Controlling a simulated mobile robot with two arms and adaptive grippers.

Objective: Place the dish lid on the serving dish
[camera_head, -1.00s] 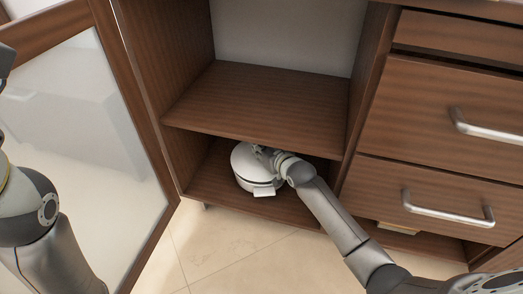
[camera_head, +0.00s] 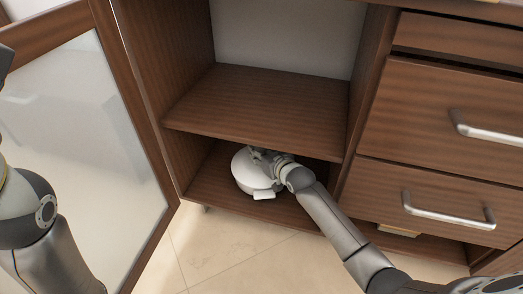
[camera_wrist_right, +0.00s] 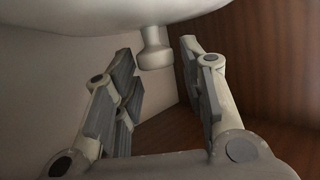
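The white serving dish (camera_head: 262,193) sits in the lower compartment of the open cabinet, with a small handle tab facing front. The round white dish lid (camera_head: 247,171) lies on top of it; from this angle I cannot tell whether it sits fully flush. My right gripper (camera_head: 262,155) is over the lid at its knob. In the right wrist view, the lid's knob (camera_wrist_right: 153,50) is between the tips of the spread fingers (camera_wrist_right: 155,58), with gaps on both sides. My left arm shows at the left edge; its gripper is out of the picture.
A wooden shelf (camera_head: 265,100) lies right above the dish and my right wrist. The cabinet door (camera_head: 85,150) with a pale panel stands open at left. The tiled floor (camera_head: 230,250) in front is clear.

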